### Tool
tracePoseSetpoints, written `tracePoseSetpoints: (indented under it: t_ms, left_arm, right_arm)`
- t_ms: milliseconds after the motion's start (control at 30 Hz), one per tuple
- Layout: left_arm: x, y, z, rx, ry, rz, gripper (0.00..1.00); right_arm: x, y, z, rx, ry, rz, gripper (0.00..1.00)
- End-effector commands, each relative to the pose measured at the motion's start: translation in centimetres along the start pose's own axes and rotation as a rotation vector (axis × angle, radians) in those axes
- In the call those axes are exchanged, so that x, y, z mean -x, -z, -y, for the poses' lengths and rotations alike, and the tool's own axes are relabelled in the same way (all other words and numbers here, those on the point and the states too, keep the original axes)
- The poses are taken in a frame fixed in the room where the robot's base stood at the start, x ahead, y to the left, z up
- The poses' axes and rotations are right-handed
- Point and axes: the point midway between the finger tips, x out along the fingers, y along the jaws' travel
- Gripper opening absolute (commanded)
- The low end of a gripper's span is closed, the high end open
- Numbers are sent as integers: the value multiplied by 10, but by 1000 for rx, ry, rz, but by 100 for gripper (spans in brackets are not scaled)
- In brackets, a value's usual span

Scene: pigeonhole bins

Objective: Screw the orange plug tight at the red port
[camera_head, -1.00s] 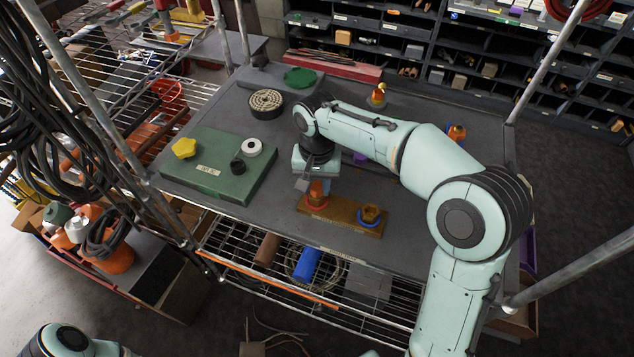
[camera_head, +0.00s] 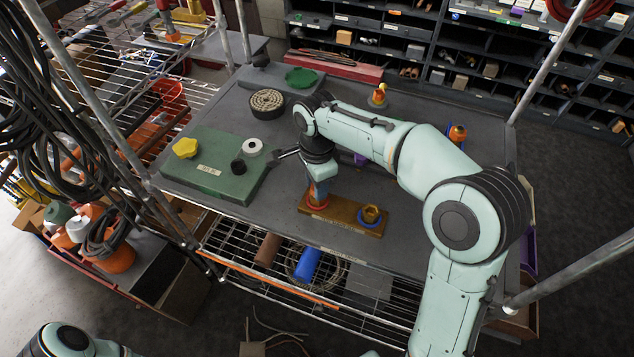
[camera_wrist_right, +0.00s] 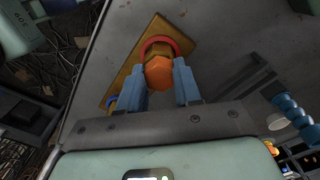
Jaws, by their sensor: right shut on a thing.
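The wooden block (camera_head: 343,213) lies at the front of the grey table and carries a red port (camera_head: 317,204) at its left and a blue port (camera_head: 370,222) at its right. The orange plug (camera_wrist_right: 158,73), with a hexagonal head, sits upright in the red port, whose ring (camera_wrist_right: 160,42) shows around it in the wrist view. My right gripper (camera_head: 318,189) points down over it and is shut on the orange plug, one blue finger on each side. In the head view the fingers mostly hide the plug. My left gripper is out of view.
A green board (camera_head: 222,178) with a yellow knob (camera_head: 185,148) lies to the left. A round coiled pad (camera_head: 267,103) and a green disc (camera_head: 300,77) are farther back. A red-and-yellow piece (camera_head: 378,95) stands at the back right. Metal posts rise at the table's corners.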

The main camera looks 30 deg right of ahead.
Motion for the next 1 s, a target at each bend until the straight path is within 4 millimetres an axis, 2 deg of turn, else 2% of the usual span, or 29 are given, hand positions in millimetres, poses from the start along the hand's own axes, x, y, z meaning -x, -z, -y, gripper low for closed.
tracePoseSetpoints:
  t_ms: [200,333,367,433,467,733,1000]
  left_arm:
    - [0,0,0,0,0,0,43]
    - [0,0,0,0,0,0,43]
    - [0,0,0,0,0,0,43]
    - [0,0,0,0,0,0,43]
    - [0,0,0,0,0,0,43]
    - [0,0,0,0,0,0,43]
    - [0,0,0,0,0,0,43]
  right_arm:
    - [2,0,1,-189,6,0,0]
    - [2,0,1,-203,6,0,0]
    - [2,0,1,-202,6,0,37]
    - [2,0,1,-201,6,0,59]
    - [2,0,1,-201,5,0,63]
    - [0,0,1,-173,2,0,63]
    - [0,0,-1,354,1,0,63]
